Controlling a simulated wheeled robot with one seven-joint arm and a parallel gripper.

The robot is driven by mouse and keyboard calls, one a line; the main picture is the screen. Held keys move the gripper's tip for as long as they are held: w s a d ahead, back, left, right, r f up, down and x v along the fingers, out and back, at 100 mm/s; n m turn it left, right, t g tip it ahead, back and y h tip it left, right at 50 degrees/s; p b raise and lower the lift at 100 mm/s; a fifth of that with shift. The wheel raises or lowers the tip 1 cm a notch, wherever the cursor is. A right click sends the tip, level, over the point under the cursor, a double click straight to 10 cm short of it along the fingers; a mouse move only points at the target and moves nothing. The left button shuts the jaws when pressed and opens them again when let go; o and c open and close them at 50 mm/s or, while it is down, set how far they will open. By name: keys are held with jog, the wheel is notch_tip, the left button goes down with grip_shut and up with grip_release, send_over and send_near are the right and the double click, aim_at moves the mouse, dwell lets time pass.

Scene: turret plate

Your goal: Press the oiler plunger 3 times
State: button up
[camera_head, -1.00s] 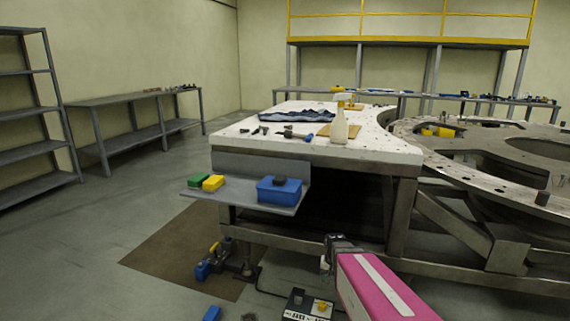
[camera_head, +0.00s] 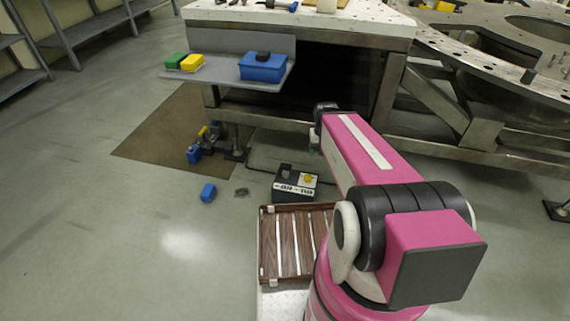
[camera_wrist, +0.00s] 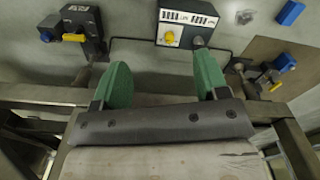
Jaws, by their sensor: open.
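My gripper (camera_head: 316,146) hangs at the end of my pink arm, in front of the workbench's lower frame. In the wrist view its two green fingers (camera_wrist: 161,66) are spread apart with nothing between them. No part is clearly recognisable as the oiler plunger. A blue box with a dark knob on top (camera_head: 263,66) sits on the low grey shelf. A black and white box with a yellow knob (camera_head: 295,186) stands on the floor; it also shows beyond the fingertips in the wrist view (camera_wrist: 187,28). My gripper touches neither.
Green (camera_head: 176,61) and yellow (camera_head: 192,63) blocks lie on the grey shelf (camera_head: 222,75). A blue and yellow fitting (camera_head: 208,142) and a blue block (camera_head: 208,192) are on the floor. Steel bench legs (camera_head: 388,90) stand close to my gripper. Floor at left is clear.

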dwell(0.3)
grip_shut()
dwell(1.6)
